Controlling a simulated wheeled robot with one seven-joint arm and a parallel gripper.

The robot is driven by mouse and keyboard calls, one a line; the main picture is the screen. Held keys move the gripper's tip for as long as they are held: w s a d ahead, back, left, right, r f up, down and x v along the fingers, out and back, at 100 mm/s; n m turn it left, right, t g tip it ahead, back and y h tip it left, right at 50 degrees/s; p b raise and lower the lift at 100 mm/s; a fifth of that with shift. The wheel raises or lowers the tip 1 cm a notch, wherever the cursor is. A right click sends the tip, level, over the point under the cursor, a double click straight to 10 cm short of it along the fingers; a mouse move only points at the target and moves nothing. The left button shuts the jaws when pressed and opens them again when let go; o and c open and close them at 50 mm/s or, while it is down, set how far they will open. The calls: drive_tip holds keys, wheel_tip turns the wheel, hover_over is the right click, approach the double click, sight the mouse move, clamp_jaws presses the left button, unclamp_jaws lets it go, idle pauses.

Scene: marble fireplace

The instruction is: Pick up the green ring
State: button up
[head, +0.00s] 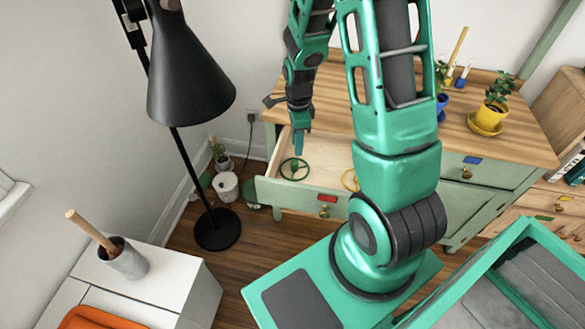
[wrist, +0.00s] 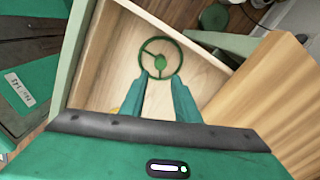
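The green ring (head: 294,169) is a thin wheel shape with spokes and a solid hub. It lies flat in the left part of the open drawer (head: 263,190). In the wrist view the ring (wrist: 160,62) lies on the pale wooden drawer bottom, just beyond my fingertips. My gripper (head: 299,150) points down over the drawer, close to the ring. In the wrist view my gripper (wrist: 159,77) is open, its two fingers apart with nothing held between them. The fingertips reach the ring's near edge in the picture; I cannot tell whether they touch it.
A yellow ring (head: 350,180) lies farther right in the drawer, partly behind my arm. The wooden cabinet top (head: 460,135) overhangs the drawer's back. A black floor lamp (head: 190,75) stands at left. A white pot (head: 226,186) stands on the floor beside the drawer.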

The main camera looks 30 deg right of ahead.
sight(296, 162)
drive_tip(key=shift+w+a+f, duration=0.1)
drive_tip(key=shift+f, duration=4.75)
drive_tip(key=shift+c, duration=0.2)
clamp_jaws()
